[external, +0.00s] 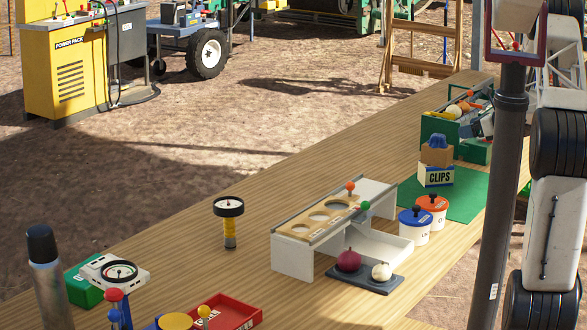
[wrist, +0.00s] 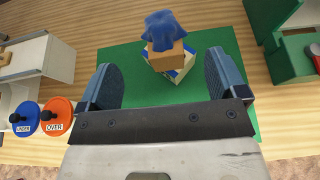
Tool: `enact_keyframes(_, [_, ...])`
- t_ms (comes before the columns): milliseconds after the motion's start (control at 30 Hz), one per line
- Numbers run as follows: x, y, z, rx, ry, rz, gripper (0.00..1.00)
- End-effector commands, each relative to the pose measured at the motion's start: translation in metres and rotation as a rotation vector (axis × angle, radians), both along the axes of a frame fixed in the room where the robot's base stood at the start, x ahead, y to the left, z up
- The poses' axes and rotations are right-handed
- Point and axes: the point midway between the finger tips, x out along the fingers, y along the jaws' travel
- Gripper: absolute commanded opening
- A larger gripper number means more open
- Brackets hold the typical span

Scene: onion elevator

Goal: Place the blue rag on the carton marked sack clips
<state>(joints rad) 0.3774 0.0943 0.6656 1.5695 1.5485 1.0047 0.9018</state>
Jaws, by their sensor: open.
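The carton marked CLIPS (external: 436,177) stands on the green mat (external: 466,199); the word before CLIPS is not readable. A brown cardboard piece (external: 437,156) sits at its top; I cannot tell whether it is part of the carton or a separate box. The crumpled blue rag (external: 437,141) lies on top of the brown piece. In the wrist view the rag (wrist: 163,28) is ahead, above the brown piece (wrist: 167,57), with the carton (wrist: 184,70) partly hidden below. My gripper (wrist: 160,68) is open and empty, its fingers apart on either side, short of the rag.
Blue UNDER (wrist: 22,119) and orange OVER (wrist: 57,116) lidded pots stand left of the mat in the wrist view. A green bin (external: 440,130) with several items stands behind the carton. A white sorting stand (external: 293,255) and a dark tray with two onions (external: 365,280) are further left.

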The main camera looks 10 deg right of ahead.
Motion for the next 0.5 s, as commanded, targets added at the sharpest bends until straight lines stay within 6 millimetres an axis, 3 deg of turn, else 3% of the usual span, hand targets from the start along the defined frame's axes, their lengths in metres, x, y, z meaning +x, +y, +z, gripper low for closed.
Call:
enact_keyframes(333, [-0.002, 0.003, 0.003, -0.009, -0.003, 0.009, 0.91])
enact_keyframes(500, [-0.016, 0.019, 0.017, -0.066, -0.020, 0.066, 0.91])
